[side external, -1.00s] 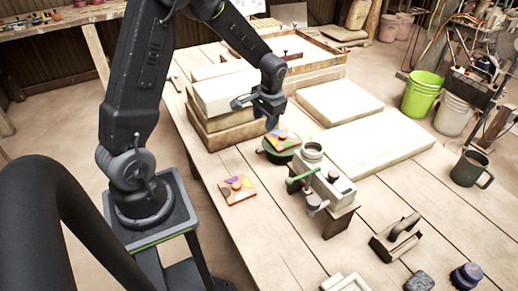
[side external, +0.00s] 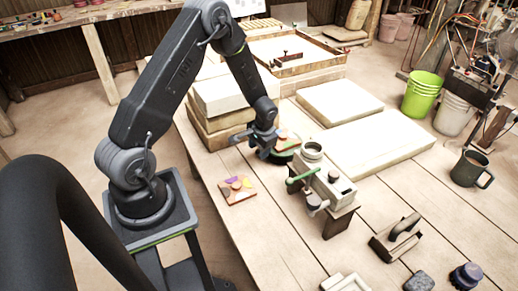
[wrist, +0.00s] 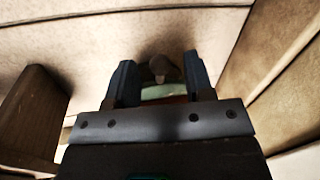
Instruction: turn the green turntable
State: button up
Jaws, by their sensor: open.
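The green turntable (side external: 288,155) stands on the table with a coloured tile (side external: 288,141) on top. In the side view only its dark green right part shows; my gripper hides the left part. My gripper (side external: 270,152) is low at the turntable's left side, with its jaws open. In the wrist view the two fingers (wrist: 160,68) stand apart, with a rounded dark grey knob between them. A pale green strip (wrist: 163,91) with some red below it shows behind the jaws. I cannot tell whether the fingers touch anything.
A second tile (side external: 237,189) lies on the table at front left. The tile press (side external: 325,185) with its green lever stands close on the right. Stacked slabs (side external: 225,95) rise close behind my gripper. A scraper-like tool (side external: 397,240) and a mug (side external: 471,170) are farther right.

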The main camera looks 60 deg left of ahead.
jog(key=shift+f, duration=0.2)
grip_shut()
dwell(0.4)
